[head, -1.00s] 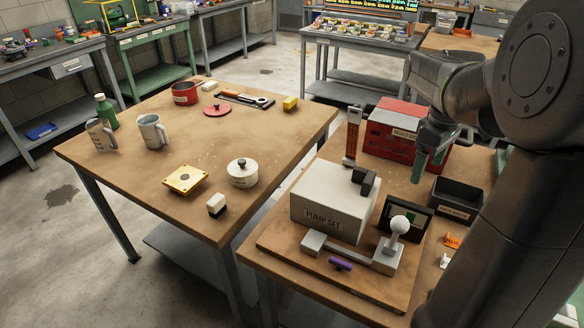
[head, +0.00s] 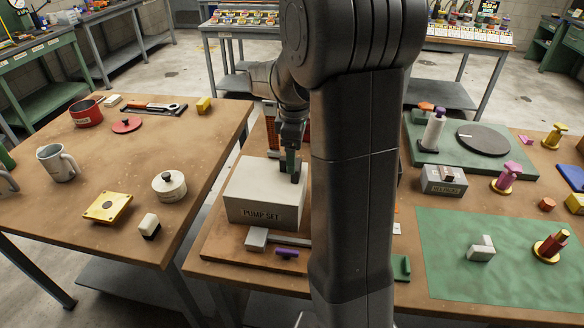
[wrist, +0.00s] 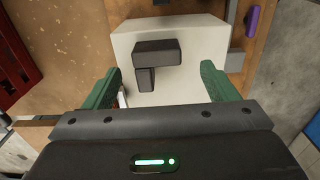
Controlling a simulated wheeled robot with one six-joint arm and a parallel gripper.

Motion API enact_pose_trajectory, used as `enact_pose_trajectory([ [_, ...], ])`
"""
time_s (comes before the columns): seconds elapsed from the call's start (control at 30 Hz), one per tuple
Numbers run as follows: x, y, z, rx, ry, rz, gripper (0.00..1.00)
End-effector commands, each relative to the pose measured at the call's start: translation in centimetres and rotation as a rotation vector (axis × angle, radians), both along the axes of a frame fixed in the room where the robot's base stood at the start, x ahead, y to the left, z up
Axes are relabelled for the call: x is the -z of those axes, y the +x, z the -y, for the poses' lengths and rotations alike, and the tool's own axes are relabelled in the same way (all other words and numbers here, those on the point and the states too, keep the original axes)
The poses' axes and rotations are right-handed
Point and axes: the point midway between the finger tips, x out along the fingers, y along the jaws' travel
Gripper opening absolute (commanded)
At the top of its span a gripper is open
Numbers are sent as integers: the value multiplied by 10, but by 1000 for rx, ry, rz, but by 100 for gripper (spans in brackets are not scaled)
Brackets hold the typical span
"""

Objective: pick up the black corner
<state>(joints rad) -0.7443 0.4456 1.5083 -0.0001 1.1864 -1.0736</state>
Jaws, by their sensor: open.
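The black corner (wrist: 157,52) is a small dark L-shaped block lying on top of the pale pump set box (wrist: 195,75) in the wrist view. My gripper (wrist: 161,72) has its two green fingers wide apart, with the corner ahead of and between their tips and nothing held. In the head view, my gripper (head: 291,165) points down over the pump set box (head: 262,205). The corner is mostly hidden there by my gripper and arm.
On the left table are a white lidded pot (head: 169,186), a yellow plate (head: 107,207), a mug (head: 57,162) and a black-and-white block (head: 149,227). A purple piece (head: 287,253) lies before the box. My arm hides much of the middle.

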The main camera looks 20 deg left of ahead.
Motion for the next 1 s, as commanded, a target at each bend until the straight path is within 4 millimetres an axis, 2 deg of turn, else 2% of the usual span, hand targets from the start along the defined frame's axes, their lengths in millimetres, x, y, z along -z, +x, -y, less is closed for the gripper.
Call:
enact_pose_trajectory([
  [0.3,43,3,0,0,-3,-2,80],
  [0.6,49,3,-1,1,0,-1,80],
  [0.67,49,3,-1,1,0,-1,70],
  [0.83,48,3,-1,1,0,-1,37],
  [0.87,48,3,-1,1,0,-1,33],
  [1.0,48,3,-1,1,0,-1,33],
])
